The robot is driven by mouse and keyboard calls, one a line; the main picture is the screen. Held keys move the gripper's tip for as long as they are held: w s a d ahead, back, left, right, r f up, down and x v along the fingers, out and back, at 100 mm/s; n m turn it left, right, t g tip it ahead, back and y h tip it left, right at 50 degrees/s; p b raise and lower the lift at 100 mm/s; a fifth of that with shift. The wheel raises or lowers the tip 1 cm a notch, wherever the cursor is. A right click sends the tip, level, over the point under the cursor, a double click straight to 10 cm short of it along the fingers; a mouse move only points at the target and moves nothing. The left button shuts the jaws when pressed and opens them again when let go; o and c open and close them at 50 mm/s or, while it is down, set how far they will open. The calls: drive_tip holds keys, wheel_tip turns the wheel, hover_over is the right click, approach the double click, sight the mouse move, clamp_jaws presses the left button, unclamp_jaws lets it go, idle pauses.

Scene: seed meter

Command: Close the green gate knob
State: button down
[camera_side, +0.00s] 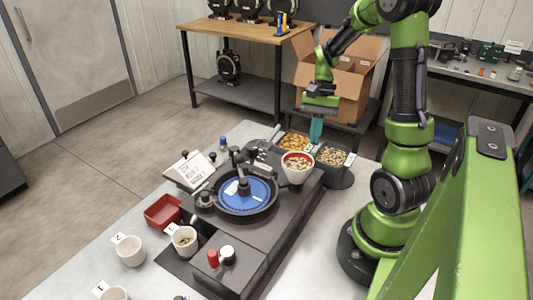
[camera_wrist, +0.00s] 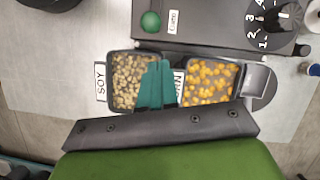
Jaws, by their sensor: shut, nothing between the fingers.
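The green gate knob (camera_wrist: 150,21) is a small round ball on top of the dark machine body (camera_wrist: 215,28), beside a small white label, near the top of the wrist view. I cannot make it out in the side view. My gripper (camera_wrist: 157,66) has teal fingers, shut and empty, pointing down over the gap between two seed bins. In the wrist view the knob lies beyond the fingertips, apart from them.
A soy bin (camera_wrist: 125,80) and an orange-seed bin (camera_wrist: 212,78) stand below the fingers. A numbered dial (camera_wrist: 284,18) sits right of the knob. A red-rimmed seed hopper (camera_side: 298,168) and a blue seed disc (camera_side: 256,192) are on the machine. White cups (camera_side: 130,250) stand front left.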

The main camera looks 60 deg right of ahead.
drive_tip(key=a, duration=0.2)
drive_tip(key=shift+s+a+r, duration=0.1)
drive_tip(key=shift+s+a, duration=0.25)
drive_tip(key=shift+a, duration=0.1)
drive_tip(key=shift+a, duration=1.45)
